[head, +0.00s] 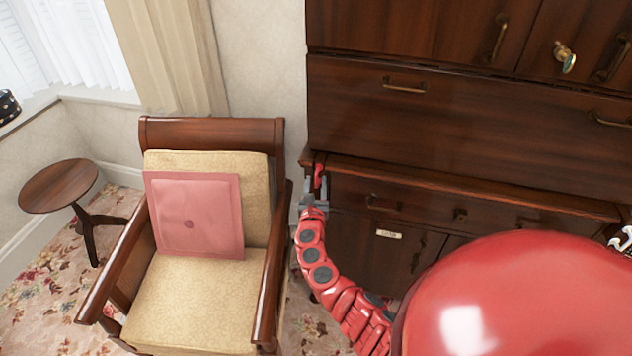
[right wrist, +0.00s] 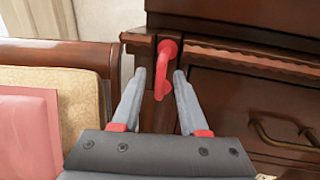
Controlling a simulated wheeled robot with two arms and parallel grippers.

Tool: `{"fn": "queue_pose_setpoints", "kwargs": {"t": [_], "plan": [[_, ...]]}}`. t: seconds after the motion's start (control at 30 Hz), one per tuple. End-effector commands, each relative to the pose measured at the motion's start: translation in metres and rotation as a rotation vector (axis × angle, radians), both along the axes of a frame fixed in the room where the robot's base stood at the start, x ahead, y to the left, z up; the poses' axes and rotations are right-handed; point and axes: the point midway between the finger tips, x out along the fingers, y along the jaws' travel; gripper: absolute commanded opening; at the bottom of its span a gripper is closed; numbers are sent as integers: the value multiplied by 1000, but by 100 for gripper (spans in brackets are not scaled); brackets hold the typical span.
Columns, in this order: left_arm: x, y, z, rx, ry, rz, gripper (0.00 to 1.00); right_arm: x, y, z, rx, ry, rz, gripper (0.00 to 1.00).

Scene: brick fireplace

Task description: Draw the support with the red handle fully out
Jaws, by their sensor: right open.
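The red handle (right wrist: 166,62) is a small hooked pull on the front of the dark wooden cabinet, at its left corner. It also shows small in the head view (head: 319,176). The support behind it is hard to tell from the surrounding wood; I see no length of it standing out. My right gripper (head: 314,194) is at that corner, beside the chair. In the right wrist view my right gripper (right wrist: 160,80) is open, with one finger on each side of the handle's hanging part. I cannot tell any contact.
The cabinet's slanted front (head: 440,125) is shut above a row of drawers (head: 430,205). A cushioned armchair (head: 200,300) stands close on the left, with a pink cushion (head: 195,220). A round side table (head: 58,185) is at far left. My red body covers the lower right.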

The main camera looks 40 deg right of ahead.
Motion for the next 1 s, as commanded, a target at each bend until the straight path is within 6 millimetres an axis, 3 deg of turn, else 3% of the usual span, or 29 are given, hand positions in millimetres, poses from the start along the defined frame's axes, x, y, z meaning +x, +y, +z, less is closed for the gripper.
{"fn": "queue_pose_setpoints", "kwargs": {"t": [0.43, 0.7, 1.0], "plan": [[0, 0, -1, 0, 0, 0, 50, 7, -5, 0, 3, 0, 1, 43], [0, 0, -1, 0, 0, 0, 50, 7, -5, 0, 3, 0, 1, 0], [0, 0, -1, 0, 0, 0, 50, 7, -5, 0, 3, 0, 1, 0]]}}
